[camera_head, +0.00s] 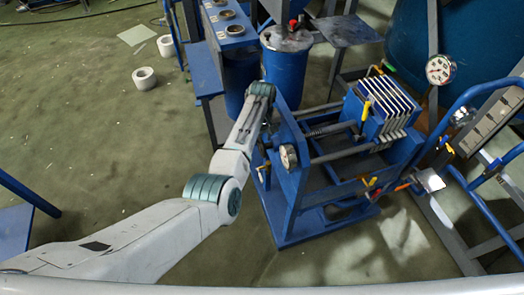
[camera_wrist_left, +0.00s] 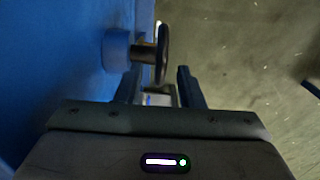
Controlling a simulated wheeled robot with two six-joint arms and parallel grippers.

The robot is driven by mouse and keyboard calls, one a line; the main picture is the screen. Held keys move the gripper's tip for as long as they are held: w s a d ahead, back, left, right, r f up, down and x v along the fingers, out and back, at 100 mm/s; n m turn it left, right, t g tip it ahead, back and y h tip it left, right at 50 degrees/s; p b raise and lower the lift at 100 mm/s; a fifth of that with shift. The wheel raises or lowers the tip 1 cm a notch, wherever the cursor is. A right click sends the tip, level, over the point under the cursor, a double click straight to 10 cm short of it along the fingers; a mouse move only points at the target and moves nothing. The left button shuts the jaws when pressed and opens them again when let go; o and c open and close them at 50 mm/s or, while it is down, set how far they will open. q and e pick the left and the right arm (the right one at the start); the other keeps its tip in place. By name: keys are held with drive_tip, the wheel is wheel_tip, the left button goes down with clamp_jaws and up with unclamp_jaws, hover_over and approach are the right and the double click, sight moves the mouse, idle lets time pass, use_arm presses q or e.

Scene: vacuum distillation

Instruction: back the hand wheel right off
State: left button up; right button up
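The hand wheel (camera_wrist_left: 163,54) shows nearly edge-on in the left wrist view, a dark disc on a short metal shaft (camera_wrist_left: 145,54). The shaft comes out of a round blue boss (camera_wrist_left: 116,50) on a blue plate. My left gripper (camera_wrist_left: 158,78) is open, its two dark fingers apart, with the wheel in line with the gap between them. I cannot tell how near the fingers are to the rim. In the head view my left arm reaches the near end of the blue filter press (camera_head: 293,200), and I cannot make out the wheel there. My right gripper is not in view.
A pressure gauge (camera_head: 289,157) sits on the press's end. A blue drum (camera_head: 287,65) and a blue bench (camera_head: 228,30) stand behind. A railed cart (camera_head: 500,150) stands to the right. White rolls (camera_head: 144,78) lie on the open floor at left.

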sight(261, 146)
use_arm(q)
wheel_tip(261, 146, down, 5)
drive_tip(key=b, duration=0.4)
drive_tip(key=shift+a, duration=0.15)
drive_tip(key=shift+f+b, duration=0.45)
drive_tip(key=shift+b, duration=0.1)
drive_tip(key=shift+c, duration=0.4)
clamp_jaws()
